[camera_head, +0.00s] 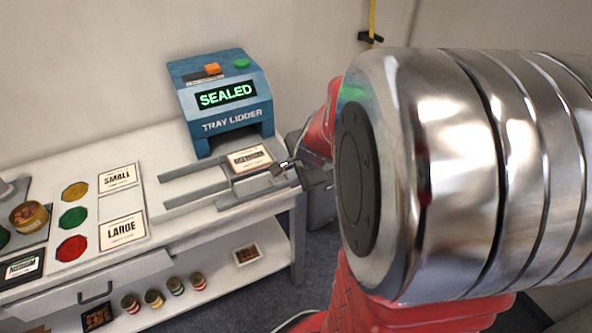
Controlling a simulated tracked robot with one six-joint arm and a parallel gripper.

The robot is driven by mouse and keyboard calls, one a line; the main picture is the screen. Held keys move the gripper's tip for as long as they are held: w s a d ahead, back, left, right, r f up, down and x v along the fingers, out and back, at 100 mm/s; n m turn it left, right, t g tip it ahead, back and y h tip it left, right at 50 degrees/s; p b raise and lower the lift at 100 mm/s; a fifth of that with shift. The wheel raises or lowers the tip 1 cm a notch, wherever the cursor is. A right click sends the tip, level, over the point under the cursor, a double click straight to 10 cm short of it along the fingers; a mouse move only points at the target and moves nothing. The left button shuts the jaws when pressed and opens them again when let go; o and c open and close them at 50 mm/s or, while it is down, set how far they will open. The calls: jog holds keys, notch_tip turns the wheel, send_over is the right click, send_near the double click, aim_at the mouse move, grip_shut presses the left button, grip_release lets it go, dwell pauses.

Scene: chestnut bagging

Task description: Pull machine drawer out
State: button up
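The blue tray lidder (223,100) stands at the back of the white bench, its display reading SEALED. Its grey drawer (232,197) with side rails sticks out from the opening at the front. A labelled pack (250,157) lies at the drawer, near the opening; its print is too small to read. My gripper (284,167) is at the drawer's right front end, close to or touching it. I cannot tell whether its fingers are around the drawer's handle, which is not clearly visible. My large chrome and red arm fills the right side.
The bench (165,225) holds SMALL (117,178) and LARGE (122,231) plates, coloured octagons (73,218) and a bowl of chestnuts (30,217). Several small jars (176,286) and a tray (246,255) stand on the lower shelf. A bench drawer handle (96,293) is at lower left.

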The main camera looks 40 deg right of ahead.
jog(key=v, duration=0.3)
jog(key=shift+s+a+r, duration=0.1)
jog(key=shift+s+r, duration=0.15)
dwell(0.4)
jog(key=s+a+r+n, duration=0.2)
jog(key=s+a+n, duration=0.2)
jog(key=a+n, duration=0.3)
jog(key=s+a+r+n+y, duration=0.1)
jog(key=s+a+r+n, duration=0.2)
jog(key=a+n, duration=0.3)
jog(key=s+a+r+n, duration=0.3)
jog(key=s+a+n, duration=0.1)
jog(key=a+n, duration=0.3)
jog(key=shift+s+a+r+n+g, duration=0.2)
jog(key=shift+s+a+n+g, duration=0.1)
jog(key=shift+a, duration=0.3)
